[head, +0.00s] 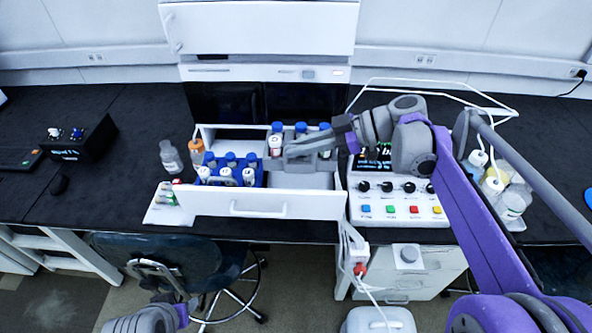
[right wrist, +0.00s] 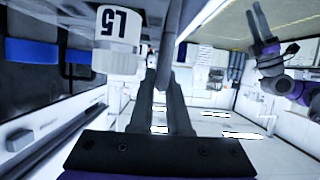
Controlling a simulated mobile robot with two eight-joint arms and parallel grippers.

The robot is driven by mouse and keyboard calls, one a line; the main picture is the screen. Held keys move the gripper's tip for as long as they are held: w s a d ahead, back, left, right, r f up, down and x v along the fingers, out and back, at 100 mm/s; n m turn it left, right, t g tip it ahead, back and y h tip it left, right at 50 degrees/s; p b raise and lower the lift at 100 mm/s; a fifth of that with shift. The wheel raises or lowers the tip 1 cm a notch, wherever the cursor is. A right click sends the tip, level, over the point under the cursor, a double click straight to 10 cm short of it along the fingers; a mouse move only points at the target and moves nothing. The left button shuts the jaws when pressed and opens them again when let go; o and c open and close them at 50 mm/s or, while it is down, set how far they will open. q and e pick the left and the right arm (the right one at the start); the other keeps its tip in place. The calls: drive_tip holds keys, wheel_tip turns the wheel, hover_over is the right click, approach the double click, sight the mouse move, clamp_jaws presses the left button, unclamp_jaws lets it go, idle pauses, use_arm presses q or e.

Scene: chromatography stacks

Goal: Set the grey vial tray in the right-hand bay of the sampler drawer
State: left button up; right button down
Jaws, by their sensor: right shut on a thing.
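The sampler drawer (head: 215,203) is pulled open, with a white front and handle. My right gripper (head: 292,152) reaches in from the right over its right-hand bay and is shut on the grey vial tray (head: 304,164). The tray is mostly hidden behind the fingers; blue-capped vials (head: 300,129) and white-capped ones show around them. I cannot tell whether it touches the bay floor. In the right wrist view a white-capped vial marked L5 (right wrist: 118,28) is close beside the fingers (right wrist: 163,75). My left gripper (head: 155,275) is low at the front left, away from the drawer.
A blue vial rack (head: 240,163) fills the drawer's left-hand bay. A chair (head: 200,262) stands in front.

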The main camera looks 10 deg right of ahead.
sight(312, 163)
drive_tip(key=f, duration=0.5)
drive_tip(key=shift+s+f, duration=0.1)
drive_tip(key=shift+s, duration=0.2)
drive_tip(key=shift+w+f+b, duration=0.1)
drive_tip(key=shift+f+b, duration=0.35)
drive_tip(key=shift+f, duration=1.9)
drive_tip(key=c, duration=0.9)
unclamp_jaws()
use_arm(q)
drive_tip(key=shift+s+f, duration=0.4)
drive_tip(key=shift+f, duration=0.25)
drive_tip(key=shift+f, duration=0.15)
use_arm(e)
drive_tip(key=v, duration=1.2)
drive_tip(key=shift+r, duration=0.1)
